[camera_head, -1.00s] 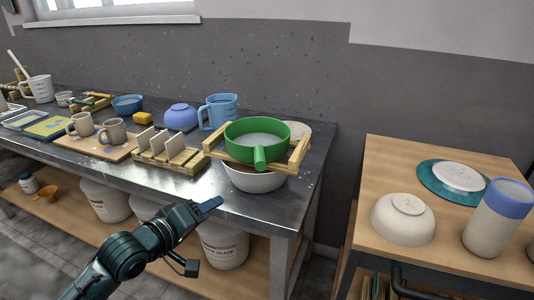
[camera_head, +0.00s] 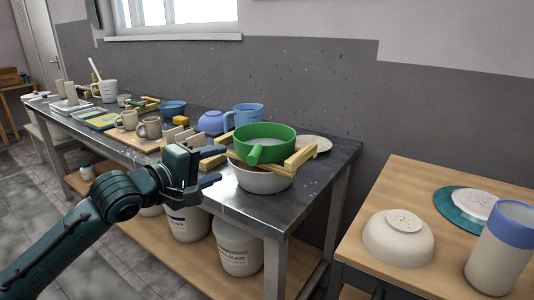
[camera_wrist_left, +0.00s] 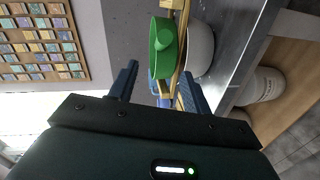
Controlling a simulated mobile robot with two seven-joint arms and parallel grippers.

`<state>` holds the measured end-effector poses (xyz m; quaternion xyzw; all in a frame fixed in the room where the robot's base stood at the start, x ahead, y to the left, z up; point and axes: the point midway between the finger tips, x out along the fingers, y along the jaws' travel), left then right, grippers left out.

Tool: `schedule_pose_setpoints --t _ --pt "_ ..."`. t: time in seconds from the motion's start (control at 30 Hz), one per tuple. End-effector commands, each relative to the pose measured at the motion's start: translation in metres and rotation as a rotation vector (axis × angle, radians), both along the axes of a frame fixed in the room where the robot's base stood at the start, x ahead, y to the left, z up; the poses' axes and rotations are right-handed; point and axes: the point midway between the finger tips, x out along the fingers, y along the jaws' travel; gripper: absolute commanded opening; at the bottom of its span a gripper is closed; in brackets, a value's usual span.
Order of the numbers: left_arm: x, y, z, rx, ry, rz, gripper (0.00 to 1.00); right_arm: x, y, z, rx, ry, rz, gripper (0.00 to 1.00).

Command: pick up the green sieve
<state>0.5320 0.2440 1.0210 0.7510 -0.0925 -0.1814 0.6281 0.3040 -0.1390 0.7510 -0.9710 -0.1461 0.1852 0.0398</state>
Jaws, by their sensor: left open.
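The green sieve (camera_head: 267,138) rests on a wooden rack (camera_head: 295,160) over a white bowl (camera_head: 262,181) at the metal table's right end. Its round handle points toward the front left. My left gripper (camera_head: 214,166) is open and empty, just left of the sieve's handle and apart from it. In the left wrist view the sieve (camera_wrist_left: 163,42) shows beyond the open fingers (camera_wrist_left: 158,85), with its handle end facing the camera. My right gripper is not in view.
Mugs (camera_head: 149,128) and a slotted wooden rack stand to the left. Lidded buckets (camera_head: 237,245) are on the lower shelf. A second table (camera_head: 420,200) at the right holds pottery.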

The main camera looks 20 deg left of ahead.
Motion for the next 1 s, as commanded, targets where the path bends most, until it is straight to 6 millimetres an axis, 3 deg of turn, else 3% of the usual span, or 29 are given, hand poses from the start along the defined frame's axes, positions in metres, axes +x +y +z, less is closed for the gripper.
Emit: schedule_pose_setpoints --t 0.17,0.43,0.67,1.0 --pt "0.015 -0.005 0.000 -0.010 0.001 0.003 0.49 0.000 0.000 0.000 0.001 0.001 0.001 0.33" --pt "0.060 -0.023 -0.008 -0.008 0.000 0.002 0.49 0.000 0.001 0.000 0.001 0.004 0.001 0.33" --pt "0.077 -0.030 -0.012 -0.005 0.000 0.001 0.49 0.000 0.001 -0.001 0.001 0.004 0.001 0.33" --pt "0.117 -0.045 -0.021 -0.006 0.000 0.002 0.49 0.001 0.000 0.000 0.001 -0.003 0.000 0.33"
